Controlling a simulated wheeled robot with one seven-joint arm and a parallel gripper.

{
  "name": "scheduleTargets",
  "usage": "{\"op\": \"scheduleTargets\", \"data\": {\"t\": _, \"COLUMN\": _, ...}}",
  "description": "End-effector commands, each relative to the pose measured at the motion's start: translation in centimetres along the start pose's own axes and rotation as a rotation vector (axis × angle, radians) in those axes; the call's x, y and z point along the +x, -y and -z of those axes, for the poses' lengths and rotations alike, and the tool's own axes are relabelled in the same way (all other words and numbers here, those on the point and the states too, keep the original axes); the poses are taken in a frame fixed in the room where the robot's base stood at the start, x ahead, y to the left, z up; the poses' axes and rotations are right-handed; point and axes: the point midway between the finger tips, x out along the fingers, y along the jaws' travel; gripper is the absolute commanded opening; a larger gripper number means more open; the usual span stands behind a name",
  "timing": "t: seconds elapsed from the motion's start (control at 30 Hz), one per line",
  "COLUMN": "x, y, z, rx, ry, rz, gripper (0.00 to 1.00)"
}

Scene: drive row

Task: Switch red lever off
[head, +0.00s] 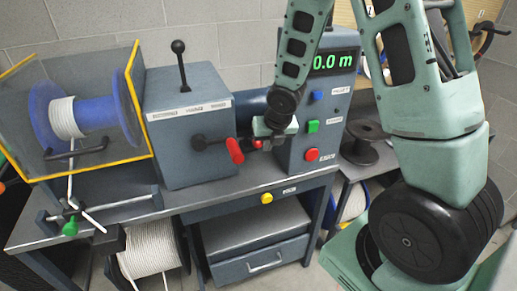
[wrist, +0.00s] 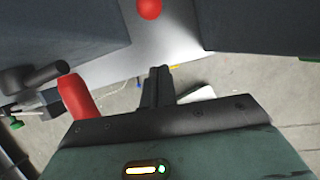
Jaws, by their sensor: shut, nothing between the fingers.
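The red lever (head: 234,150) has a red grip on a dark arm at the right side of the grey-blue drive housing (head: 190,135). Its grip slants down to the right in the head view. In the wrist view the red grip (wrist: 78,98) is left of my fingers, with its dark arm (wrist: 35,78) beyond it. My gripper (head: 256,144) is just right of the lever, between the housing and the control cabinet. Its dark fingers (wrist: 158,84) are together and empty. A gap shows between them and the red grip in the wrist view.
The control cabinet (head: 325,110) has blue, green and red buttons and a display with "0.0 m". A black ball-topped lever (head: 180,60) stands on the housing. A blue rope spool (head: 85,115) sits in a yellow-edged guard at left. A red ball (wrist: 149,8) shows beyond my fingers.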

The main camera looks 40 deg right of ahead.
Motion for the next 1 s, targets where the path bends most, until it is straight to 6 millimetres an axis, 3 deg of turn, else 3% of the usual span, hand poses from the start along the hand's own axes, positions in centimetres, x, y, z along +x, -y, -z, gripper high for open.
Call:
{"op": "scheduleTargets", "data": {"t": 0.33, "x": 1.0, "y": -0.1, "z": 0.1, "rx": 0.000, "ry": -0.004, "rz": 0.000, "gripper": 0.00}}
{"op": "scheduleTargets", "data": {"t": 0.9, "x": 10.3, "y": 0.0, "z": 0.2, "rx": 0.002, "ry": -0.004, "rz": 0.002, "gripper": 0.00}}
{"op": "scheduleTargets", "data": {"t": 1.0, "x": 9.0, "y": 0.0, "z": -2.0, "rx": 0.008, "ry": 0.002, "rz": -0.001, "gripper": 0.00}}
